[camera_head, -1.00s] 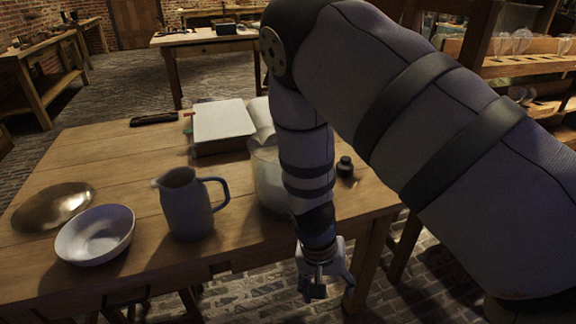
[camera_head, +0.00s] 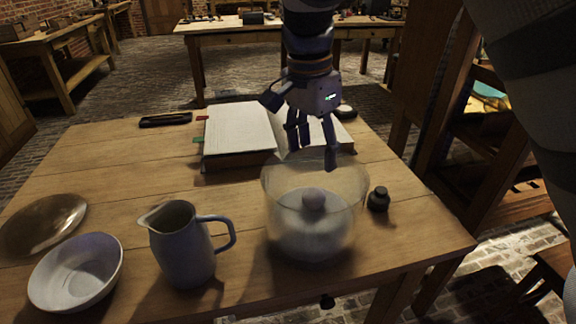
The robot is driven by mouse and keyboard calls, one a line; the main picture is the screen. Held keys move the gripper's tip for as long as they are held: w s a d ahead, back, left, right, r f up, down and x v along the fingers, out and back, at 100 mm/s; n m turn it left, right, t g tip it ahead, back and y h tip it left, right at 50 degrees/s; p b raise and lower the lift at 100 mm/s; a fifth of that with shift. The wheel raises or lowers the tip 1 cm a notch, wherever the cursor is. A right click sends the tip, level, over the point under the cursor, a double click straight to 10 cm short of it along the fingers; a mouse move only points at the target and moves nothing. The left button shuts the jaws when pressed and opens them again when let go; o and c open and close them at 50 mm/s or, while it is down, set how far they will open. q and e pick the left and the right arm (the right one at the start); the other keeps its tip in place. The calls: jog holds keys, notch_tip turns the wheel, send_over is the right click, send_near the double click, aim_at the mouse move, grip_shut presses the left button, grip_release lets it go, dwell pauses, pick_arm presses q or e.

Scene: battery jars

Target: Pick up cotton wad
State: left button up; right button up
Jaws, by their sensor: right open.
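My right gripper (camera_head: 312,150) hangs fingers down just above the jar's far rim, open and empty. Its fingers are apart from the wad. My left gripper is not in view.
A grey-blue jug (camera_head: 184,246), white bowl (camera_head: 76,272) and brass dish (camera_head: 40,224) stand left on the wooden table (camera_head: 120,165). An open book (camera_head: 240,135) lies behind the jar. A small dark bottle (camera_head: 378,199) stands right of it. A black case (camera_head: 165,119) lies at the back.

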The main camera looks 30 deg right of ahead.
send_over(314, 192)
jog(key=s, duration=0.1)
jog(key=f, duration=0.3)
jog(key=a+f, duration=0.1)
jog(key=f, duration=0.1)
jog(key=shift+f, duration=0.2)
jog(key=f, duration=0.4)
jog(key=w+d+f+b, duration=0.1)
jog(key=shift+f, duration=0.4)
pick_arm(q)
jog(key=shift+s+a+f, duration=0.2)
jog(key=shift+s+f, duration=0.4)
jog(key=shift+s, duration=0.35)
pick_arm(e)
jog(key=c, duration=0.9)
jog(key=shift+r, duration=0.15)
jog(key=shift+c, duration=0.2)
